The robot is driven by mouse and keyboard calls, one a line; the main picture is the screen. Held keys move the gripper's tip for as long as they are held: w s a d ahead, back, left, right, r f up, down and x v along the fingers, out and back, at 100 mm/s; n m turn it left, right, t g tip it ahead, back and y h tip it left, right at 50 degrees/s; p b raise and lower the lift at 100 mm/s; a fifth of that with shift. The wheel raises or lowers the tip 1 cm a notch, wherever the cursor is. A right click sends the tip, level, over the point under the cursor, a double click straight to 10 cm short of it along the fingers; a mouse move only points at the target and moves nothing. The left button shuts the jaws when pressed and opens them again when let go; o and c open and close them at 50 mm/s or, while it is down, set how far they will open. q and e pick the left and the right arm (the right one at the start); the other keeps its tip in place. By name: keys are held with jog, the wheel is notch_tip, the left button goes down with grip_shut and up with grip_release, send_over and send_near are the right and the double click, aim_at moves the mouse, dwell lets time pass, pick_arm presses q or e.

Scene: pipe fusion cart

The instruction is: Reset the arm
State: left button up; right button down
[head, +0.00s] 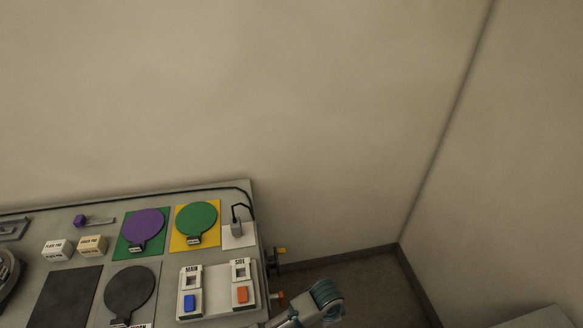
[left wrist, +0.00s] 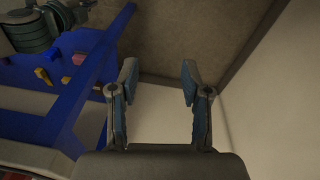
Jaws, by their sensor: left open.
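My left gripper (left wrist: 159,78) shows in the left wrist view with its two fingers spread apart and nothing between them. Behind the fingers are a pale surface and a brown floor. A grey and teal part of one of my arms (head: 325,297) shows at the bottom of the head view, just off the right end of the cart; I cannot tell which arm it is. My right gripper is in neither view.
The grey cart top (head: 215,280) carries a purple disc (head: 145,224), a green disc (head: 198,216), a dark disc (head: 130,288) and a switch panel (head: 216,292). A blue frame (left wrist: 85,100) stands left of my left gripper. Floor (head: 345,280) is clear beyond the cart's right end.

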pick_arm(q)
jog(key=s+a+f+n+t, duration=0.1)
jog(key=s+a+n, duration=0.4)
jog(key=a, duration=0.6)
jog(key=s+a+f+n+t+y, duration=0.1)
jog(key=s+a+f+n, duration=0.15)
jog(key=s+a, duration=0.6)
jog(key=s+a+n+t, duration=0.1)
jog(key=s+a+n, duration=0.3)
jog(key=a, duration=1)
jog(key=s+x, duration=0.1)
jog(key=x, duration=1.4)
jog(key=shift+s+d+f+n, duration=0.25)
jog(key=shift+s+f+n, duration=0.1)
jog(key=shift+f, duration=0.2)
jog(key=shift+o, duration=1.2)
jog(key=s+f, duration=0.2)
jog(key=f, duration=0.5)
jog(key=s+f+g, duration=0.1)
jog(key=s+f, duration=0.2)
jog(key=f, duration=0.4)
jog(key=shift+a, duration=0.2)
jog(key=o, duration=0.4)
jog(key=shift+s+f, duration=0.15)
jog(key=shift+f, duration=0.15)
jog(key=o, duration=0.4)
jog(key=shift+c, duration=0.2)
